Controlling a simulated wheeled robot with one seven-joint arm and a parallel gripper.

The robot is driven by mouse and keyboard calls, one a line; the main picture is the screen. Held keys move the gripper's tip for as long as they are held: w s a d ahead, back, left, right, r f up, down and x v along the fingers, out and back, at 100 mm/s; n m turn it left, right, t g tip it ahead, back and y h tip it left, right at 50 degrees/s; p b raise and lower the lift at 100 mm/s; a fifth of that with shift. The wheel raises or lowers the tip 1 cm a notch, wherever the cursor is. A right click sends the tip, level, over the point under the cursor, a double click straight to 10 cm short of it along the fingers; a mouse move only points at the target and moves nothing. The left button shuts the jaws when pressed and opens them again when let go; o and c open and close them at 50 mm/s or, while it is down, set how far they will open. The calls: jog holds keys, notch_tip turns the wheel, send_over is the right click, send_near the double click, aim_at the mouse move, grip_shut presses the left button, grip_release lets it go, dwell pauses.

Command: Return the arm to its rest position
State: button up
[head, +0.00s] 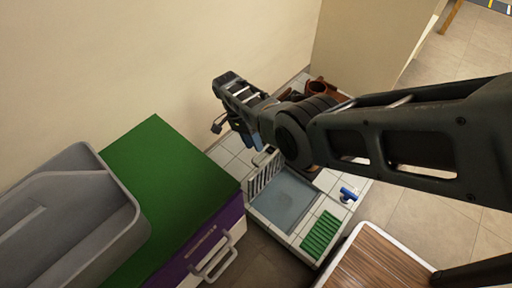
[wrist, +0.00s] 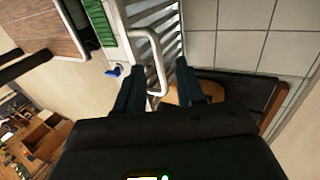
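My arm reaches in from the right edge of the head view and bends over a white-tiled counter. My gripper (head: 248,143) hangs at the arm's far end, above the counter near the back wall, partly hidden by its own links. In the wrist view my gripper (wrist: 158,80) shows two dark fingers standing well apart. A pale curved metal bar (wrist: 151,40) appears in the gap between them; I cannot tell its depth, and the fingers do not visibly press on it. A brown rounded thing (wrist: 212,91) shows behind the right finger.
The tiled counter (head: 228,151) holds a grey basin (head: 284,198), a slatted rack (head: 263,176), a green ribbed mat (head: 320,234) and a blue-and-white item (head: 348,193). A green-topped cabinet (head: 165,170) and grey bin (head: 85,225) stand left. A wood-topped surface (head: 372,262) is in front.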

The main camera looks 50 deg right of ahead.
jog(key=v, duration=0.3)
jog(key=shift+r+p, duration=0.15)
jog(key=shift+p, duration=0.2)
jog(key=shift+s, duration=0.1)
